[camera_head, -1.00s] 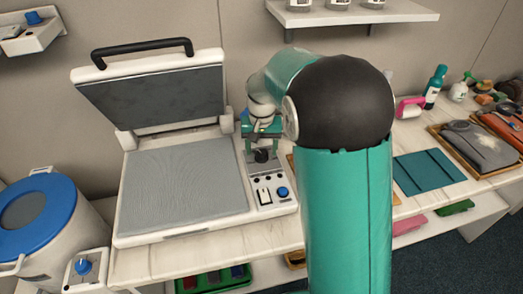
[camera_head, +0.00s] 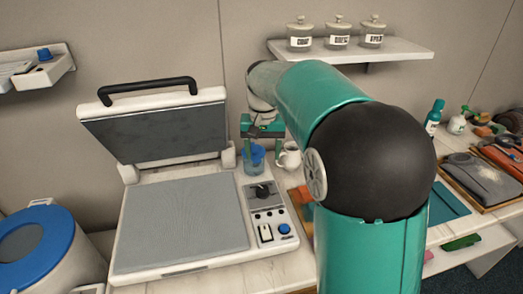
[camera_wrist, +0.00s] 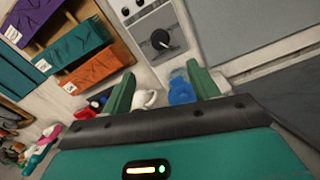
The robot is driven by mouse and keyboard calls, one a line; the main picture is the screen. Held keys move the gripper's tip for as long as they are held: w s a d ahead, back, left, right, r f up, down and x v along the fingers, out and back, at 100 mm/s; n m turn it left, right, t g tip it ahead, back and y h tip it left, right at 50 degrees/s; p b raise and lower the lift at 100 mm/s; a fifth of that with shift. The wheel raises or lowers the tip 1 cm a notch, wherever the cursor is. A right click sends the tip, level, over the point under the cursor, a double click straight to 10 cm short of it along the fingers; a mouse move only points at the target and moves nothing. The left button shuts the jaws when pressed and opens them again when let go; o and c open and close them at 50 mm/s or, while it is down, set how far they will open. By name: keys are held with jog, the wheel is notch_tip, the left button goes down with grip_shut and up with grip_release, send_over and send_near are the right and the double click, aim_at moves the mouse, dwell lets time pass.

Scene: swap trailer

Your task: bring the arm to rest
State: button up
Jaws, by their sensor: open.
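My gripper (camera_head: 263,142) hangs at the back of the counter, just right of the open press lid, with its fingers pointing down. In the wrist view my gripper (camera_wrist: 162,85) shows two green fingers spread apart with nothing held between them. Below and beyond the fingers are a blue cup (camera_head: 253,161) and a white mug (camera_head: 289,158). In the wrist view the blue cup (camera_wrist: 181,91) and the white mug (camera_wrist: 145,98) appear between the fingers. I cannot tell how far they are from the fingertips. My arm covers the middle of the counter in the head view.
The press, its lid (camera_head: 160,130) raised and its grey plate (camera_head: 180,225) bare, fills the left, with a control panel (camera_head: 265,215) beside it. A wall shelf (camera_head: 400,49) with jars hangs above my arm. Bottles and trays (camera_head: 480,190) stand at the right.

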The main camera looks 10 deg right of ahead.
jog(key=shift+s, duration=0.1)
jog(key=s+r+n+t, duration=0.1)
jog(key=s+r+t, duration=0.3)
jog(key=s, duration=0.8)
jog(key=s+f+n+t, duration=0.1)
jog(key=s+n, duration=0.1)
jog(key=s, duration=1.2)
jog(key=shift+s+f+t, duration=0.15)
jog(key=shift+f+t, duration=0.15)
